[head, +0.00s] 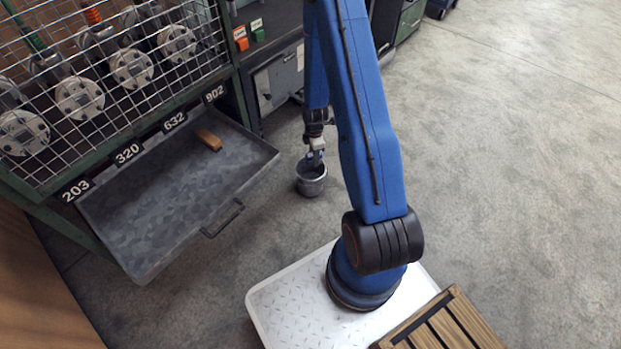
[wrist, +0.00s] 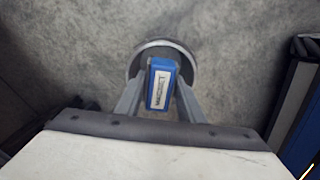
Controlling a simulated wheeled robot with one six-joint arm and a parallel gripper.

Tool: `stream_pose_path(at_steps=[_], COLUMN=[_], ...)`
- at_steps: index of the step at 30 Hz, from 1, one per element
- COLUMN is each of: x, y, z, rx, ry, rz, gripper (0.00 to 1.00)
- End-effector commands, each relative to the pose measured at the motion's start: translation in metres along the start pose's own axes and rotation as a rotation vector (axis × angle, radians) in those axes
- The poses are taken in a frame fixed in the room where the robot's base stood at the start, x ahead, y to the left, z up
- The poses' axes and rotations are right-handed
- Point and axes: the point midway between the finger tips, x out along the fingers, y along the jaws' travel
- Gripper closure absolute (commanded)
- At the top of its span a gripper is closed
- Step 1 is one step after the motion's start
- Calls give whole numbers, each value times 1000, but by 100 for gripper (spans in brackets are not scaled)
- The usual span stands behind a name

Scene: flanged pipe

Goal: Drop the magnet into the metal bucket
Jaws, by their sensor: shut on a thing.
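The magnet (wrist: 161,84) is a small blue block with a white label in the wrist view. My gripper (wrist: 160,95) is shut on it, one finger on each side. The metal bucket (wrist: 181,46) is a round grey pail on the floor, below and behind the magnet in the wrist view, and the magnet hides part of its opening. In the head view the bucket (head: 311,184) stands to the right of the drawer, with my gripper (head: 315,158) right over its mouth. I cannot tell exactly how high the magnet is relative to the rim.
An open grey drawer (head: 170,205) with a brown wooden-looking block (head: 209,139) juts out left of the bucket. A wire-mesh rack (head: 110,75) holding flanged parts stands above it. A wooden slatted crate (head: 450,325) is at the bottom right. The floor to the right is clear.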

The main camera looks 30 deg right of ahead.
Motion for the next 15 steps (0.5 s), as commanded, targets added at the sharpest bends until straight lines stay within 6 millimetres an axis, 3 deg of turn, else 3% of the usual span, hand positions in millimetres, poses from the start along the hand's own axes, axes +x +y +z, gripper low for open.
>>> stream_pose_path(at_steps=[1,3,4,15], x=[0,0,0,-4], y=[0,0,0,0], z=[0,0,0,0], rx=[0,0,0,0], ry=[0,0,0,0], rz=[0,0,0,0], gripper=[63,46,43,43])
